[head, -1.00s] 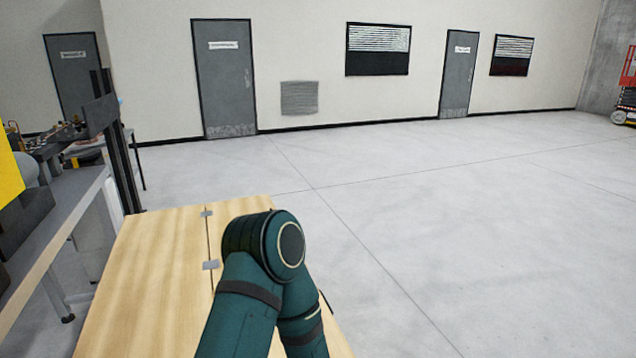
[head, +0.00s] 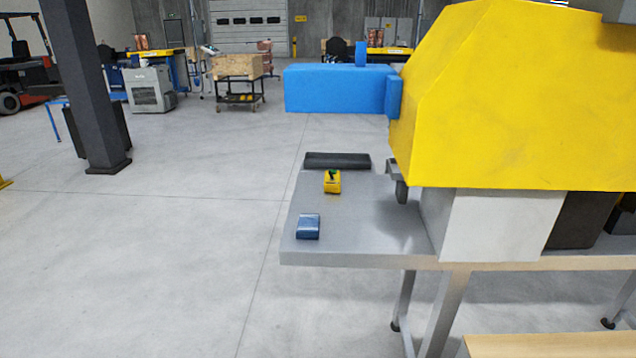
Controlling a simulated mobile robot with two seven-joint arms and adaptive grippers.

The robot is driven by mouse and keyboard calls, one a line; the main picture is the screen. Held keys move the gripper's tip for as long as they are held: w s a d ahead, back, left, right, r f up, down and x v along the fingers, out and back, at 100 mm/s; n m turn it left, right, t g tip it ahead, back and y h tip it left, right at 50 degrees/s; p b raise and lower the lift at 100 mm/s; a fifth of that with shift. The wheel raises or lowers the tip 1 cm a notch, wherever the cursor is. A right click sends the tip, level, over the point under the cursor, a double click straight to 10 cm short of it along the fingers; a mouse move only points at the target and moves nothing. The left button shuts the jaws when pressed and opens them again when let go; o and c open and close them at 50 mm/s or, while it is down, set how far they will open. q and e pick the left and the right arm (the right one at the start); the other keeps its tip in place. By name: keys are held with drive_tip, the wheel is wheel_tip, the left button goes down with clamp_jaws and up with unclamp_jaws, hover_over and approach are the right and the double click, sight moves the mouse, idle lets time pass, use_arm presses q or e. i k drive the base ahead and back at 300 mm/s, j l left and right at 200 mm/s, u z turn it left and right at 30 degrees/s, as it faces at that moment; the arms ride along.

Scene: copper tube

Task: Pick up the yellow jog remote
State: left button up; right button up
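A small yellow device with a dark green or black top, which looks like the yellow jog remote (head: 332,183), stands on the grey metal table (head: 375,215). It sits near the left part of the table, behind a small blue box (head: 308,227) and in front of a black tray (head: 337,161). Nothing touches it. Neither of my grippers shows in the head view.
A large yellow machine housing (head: 500,110) stands over the table's right side, with a blue block (head: 335,88) behind. A wooden surface (head: 550,346) is at the lower right. A dark column (head: 83,80) stands at left. The floor (head: 180,270) left of the table is clear.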

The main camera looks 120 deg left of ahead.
sight(329, 186)
drive_tip(key=u, duration=1.65)
